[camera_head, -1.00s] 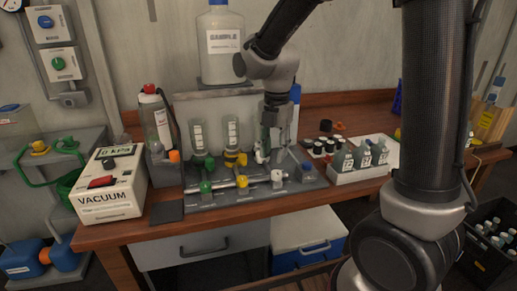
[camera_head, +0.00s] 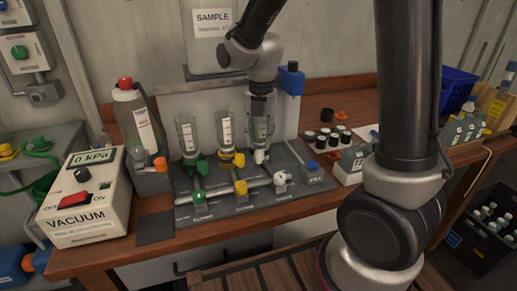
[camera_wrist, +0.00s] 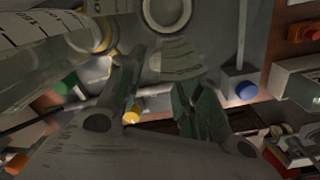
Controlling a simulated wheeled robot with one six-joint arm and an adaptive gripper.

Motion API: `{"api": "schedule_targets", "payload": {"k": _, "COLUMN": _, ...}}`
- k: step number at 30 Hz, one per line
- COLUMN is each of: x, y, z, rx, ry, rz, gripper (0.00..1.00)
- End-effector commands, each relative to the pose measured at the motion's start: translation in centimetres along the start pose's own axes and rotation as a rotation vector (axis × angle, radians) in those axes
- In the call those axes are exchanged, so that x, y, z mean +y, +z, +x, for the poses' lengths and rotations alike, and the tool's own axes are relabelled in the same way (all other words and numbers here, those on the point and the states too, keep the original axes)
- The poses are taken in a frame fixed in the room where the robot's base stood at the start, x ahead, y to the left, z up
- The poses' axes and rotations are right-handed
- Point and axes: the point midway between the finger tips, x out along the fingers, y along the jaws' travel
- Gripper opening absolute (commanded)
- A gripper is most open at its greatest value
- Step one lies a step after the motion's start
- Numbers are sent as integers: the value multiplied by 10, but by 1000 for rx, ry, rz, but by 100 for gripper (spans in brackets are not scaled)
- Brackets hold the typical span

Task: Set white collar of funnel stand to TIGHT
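The funnel stand (camera_head: 245,203) is a dark grey board on the bench with three clear funnels in a row. The white collar (camera_head: 259,156) is at the foot of the right-hand funnel (camera_head: 260,130). The other two have a green collar (camera_head: 197,154) and a yellow collar (camera_head: 234,160). My gripper (camera_head: 262,100) points down at the right-hand funnel, above the white collar. In the wrist view its two dark fingers (camera_wrist: 160,95) stand apart with a gap between them, with no object clearly between them. The collar's setting marks cannot be read.
A vacuum box (camera_head: 84,200) stands left of a bottle with a red cap (camera_head: 128,115). A large SAMPLE bottle (camera_head: 212,45) is behind the funnels. Green, yellow and white valve handles stand in front. Black caps (camera_head: 325,138) and vials are to the right.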

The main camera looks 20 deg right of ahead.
Motion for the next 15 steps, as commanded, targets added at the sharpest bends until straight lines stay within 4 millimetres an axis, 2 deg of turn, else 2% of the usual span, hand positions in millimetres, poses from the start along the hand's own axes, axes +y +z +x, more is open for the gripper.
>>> {"api": "schedule_targets", "payload": {"k": 6, "x": 0, "y": 0, "z": 36, "rx": 2, "ry": -3, "rz": 0, "gripper": 35}}
{"api": "schedule_targets", "payload": {"k": 10, "x": 0, "y": 0, "z": 47, "rx": 1, "ry": -1, "rz": 0, "gripper": 35}}
{"api": "schedule_targets", "payload": {"k": 15, "x": 0, "y": 0, "z": 50, "rx": -1, "ry": 1, "rz": 0, "gripper": 35}}
